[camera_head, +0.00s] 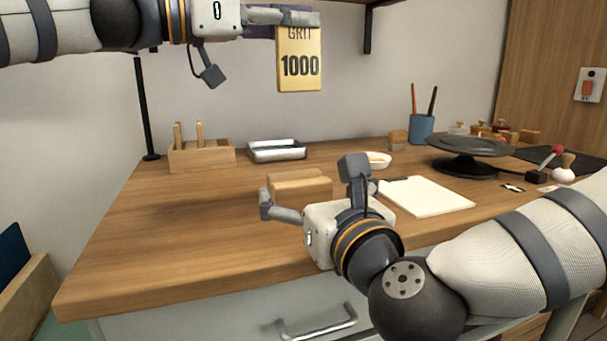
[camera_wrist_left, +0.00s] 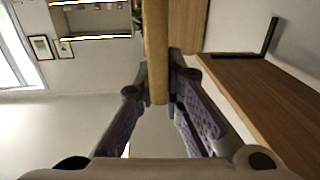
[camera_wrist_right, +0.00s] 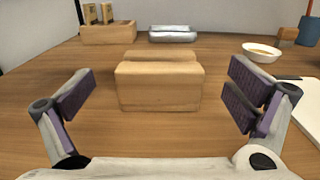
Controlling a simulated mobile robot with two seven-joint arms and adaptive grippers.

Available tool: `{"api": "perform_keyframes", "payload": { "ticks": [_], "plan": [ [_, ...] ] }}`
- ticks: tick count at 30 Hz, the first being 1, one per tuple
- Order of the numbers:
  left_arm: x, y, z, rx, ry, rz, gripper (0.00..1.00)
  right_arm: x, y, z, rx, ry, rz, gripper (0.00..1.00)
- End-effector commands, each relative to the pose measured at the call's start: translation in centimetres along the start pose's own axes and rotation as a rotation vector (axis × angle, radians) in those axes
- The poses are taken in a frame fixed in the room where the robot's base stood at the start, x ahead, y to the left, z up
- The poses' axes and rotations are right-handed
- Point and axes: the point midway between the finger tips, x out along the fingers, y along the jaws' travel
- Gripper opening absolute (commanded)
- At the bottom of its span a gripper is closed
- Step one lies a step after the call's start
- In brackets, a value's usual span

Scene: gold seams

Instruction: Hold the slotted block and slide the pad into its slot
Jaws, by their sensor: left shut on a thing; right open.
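My left gripper (camera_head: 297,17) is high above the back of the table and shut on the upper end of the pad (camera_head: 299,66). The pad is a flat yellow slab marked GRIT 1000, hanging upright. In the left wrist view the pad (camera_wrist_left: 156,50) shows edge-on between the fingers. The slotted block (camera_head: 300,184) is pale wood and sits on the table, apart from the pad. In the right wrist view the block (camera_wrist_right: 158,90) shows two raised wooden parts with the slot between them. My right gripper (camera_wrist_right: 160,105) is open, one finger to each side of the block, apart from it.
Behind the block are a wooden rack (camera_head: 202,155), a metal tray (camera_head: 277,150) and a white bowl (camera_head: 376,160). White paper (camera_head: 428,196), a dark turntable (camera_head: 470,150) and a blue cup (camera_head: 421,128) are to the right. The table's left part is clear.

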Motion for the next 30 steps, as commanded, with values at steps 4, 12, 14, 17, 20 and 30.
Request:
{"api": "perform_keyframes", "payload": {
  "ticks": [4,12,14,17,20,30],
  "plan": [
    [0.0,0.0,0.0,0.0,0.0,0.0,0.0,3.5,0.0,0.0,-0.002,-0.001,-0.001,0.98],
    [0.0,0.0,0.0,0.0,0.0,0.0,0.0,6.9,0.0,-0.1,-0.001,0.001,0.001,0.98],
    [0.0,0.0,0.0,0.0,0.0,0.0,0.0,7.1,0.0,-0.1,-0.001,0.002,0.002,0.98],
    [0.0,0.0,0.0,0.0,0.0,0.0,0.0,7.2,0.0,-0.1,-0.001,0.002,0.002,0.98],
    [0.0,0.0,0.0,0.0,0.0,0.0,0.0,7.1,0.0,-0.1,-0.001,0.002,0.002,0.98],
    [0.0,0.0,0.0,0.0,0.0,0.0,0.0,7.1,0.0,-0.1,-0.001,0.002,0.002,0.44]
  ]
}}
